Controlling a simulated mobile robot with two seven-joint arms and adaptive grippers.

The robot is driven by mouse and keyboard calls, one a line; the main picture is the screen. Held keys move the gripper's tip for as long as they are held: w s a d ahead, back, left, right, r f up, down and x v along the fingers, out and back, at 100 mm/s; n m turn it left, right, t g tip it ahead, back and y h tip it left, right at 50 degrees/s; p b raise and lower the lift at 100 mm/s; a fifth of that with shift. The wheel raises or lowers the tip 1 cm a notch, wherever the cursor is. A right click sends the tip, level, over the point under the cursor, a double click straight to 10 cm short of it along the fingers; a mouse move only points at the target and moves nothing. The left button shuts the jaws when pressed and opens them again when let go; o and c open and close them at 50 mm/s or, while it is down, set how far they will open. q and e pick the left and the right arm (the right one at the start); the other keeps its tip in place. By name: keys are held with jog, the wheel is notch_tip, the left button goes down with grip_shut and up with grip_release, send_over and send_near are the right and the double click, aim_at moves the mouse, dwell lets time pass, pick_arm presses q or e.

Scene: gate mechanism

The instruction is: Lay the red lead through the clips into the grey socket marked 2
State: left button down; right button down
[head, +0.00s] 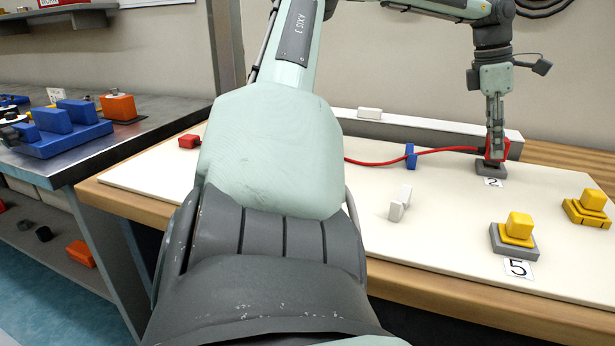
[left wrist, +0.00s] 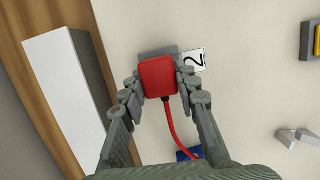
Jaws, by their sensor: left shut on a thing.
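The red lead (head: 372,162) runs from a red block (head: 188,141) on the left, behind my arm, to a red plug (left wrist: 158,77) at the right. It passes at the blue clip (head: 411,152); whether it sits inside is unclear. My left gripper (head: 495,150) points down, shut on the red plug, with one finger on each side in the left wrist view (left wrist: 158,82). The plug is at the grey socket (head: 490,172) by the tag marked 2 (head: 493,182) and partly covers it. I cannot tell whether it is seated. My right gripper is not in view.
A white clip (head: 400,204) stands empty on the pale board (head: 440,240). A grey socket with a yellow plug (head: 518,228) is by tag 5, and another yellow piece (head: 590,206) is farther right. A long white bar (head: 400,125) runs behind.

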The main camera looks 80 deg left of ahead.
pick_arm(q)
jog(key=shift+x, duration=0.85)
dwell(0.7)
jog(key=c, duration=1)
grip_release()
jog(key=shift+s+a+f, duration=0.1)
jog(key=shift+s, duration=0.1)
jog(key=shift+c, duration=0.2)
jog(key=v, duration=1.2)
jog(key=shift+a, duration=0.1)
